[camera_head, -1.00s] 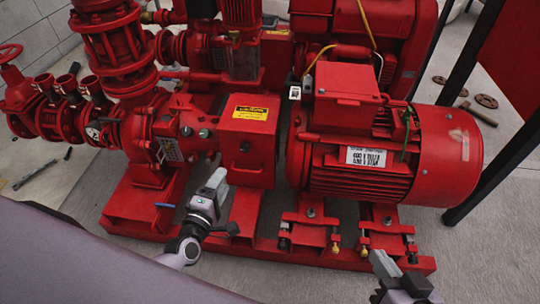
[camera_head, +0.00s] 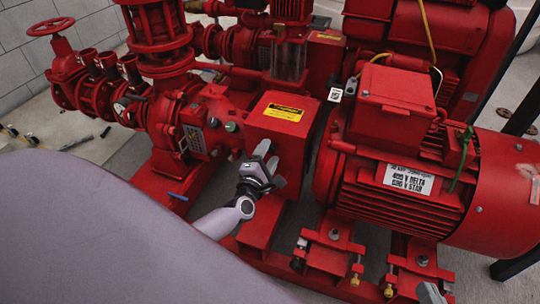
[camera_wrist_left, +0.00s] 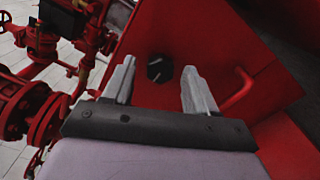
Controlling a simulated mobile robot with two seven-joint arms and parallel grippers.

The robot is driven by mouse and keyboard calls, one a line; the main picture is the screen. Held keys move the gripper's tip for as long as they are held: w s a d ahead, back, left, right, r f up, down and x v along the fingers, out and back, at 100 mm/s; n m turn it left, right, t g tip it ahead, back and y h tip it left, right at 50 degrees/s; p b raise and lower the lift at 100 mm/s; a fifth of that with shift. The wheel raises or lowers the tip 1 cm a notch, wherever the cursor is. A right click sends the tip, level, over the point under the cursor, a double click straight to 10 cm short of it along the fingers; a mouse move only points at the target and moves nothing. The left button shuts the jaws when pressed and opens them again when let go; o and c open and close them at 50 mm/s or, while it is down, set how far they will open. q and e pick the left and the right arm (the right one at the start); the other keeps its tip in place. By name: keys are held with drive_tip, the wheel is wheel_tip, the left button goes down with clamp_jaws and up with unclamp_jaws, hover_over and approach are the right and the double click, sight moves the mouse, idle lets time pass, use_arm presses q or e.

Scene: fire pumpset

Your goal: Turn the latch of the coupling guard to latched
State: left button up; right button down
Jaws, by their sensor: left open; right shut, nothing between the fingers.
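The coupling guard (camera_head: 283,128) is a red box with a yellow label, between the pump and the motor. In the left wrist view, the guard's face (camera_wrist_left: 225,55) carries a dark round latch (camera_wrist_left: 160,68) with a pale line on it. My left gripper (camera_head: 268,156) is open in front of this face; it also shows in the left wrist view (camera_wrist_left: 159,82). Its two fingers appear on either side of the latch there; contact cannot be told. In the head view the gripper hides the latch. My right gripper (camera_head: 430,293) is shut and empty, only its tip showing at the bottom edge.
A red handle (camera_wrist_left: 238,92) sticks out of the guard's face, right of the fingers. The red motor (camera_head: 405,190) stands to the right, the pump (camera_head: 185,125) to the left. The red base frame (camera_head: 262,218) runs below.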

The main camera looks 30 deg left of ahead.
use_arm(q)
drive_tip(key=shift+w+a, duration=0.15)
drive_tip(key=shift+w, duration=0.45)
drive_tip(key=c, duration=1.1)
drive_tip(key=shift+o, duration=0.2)
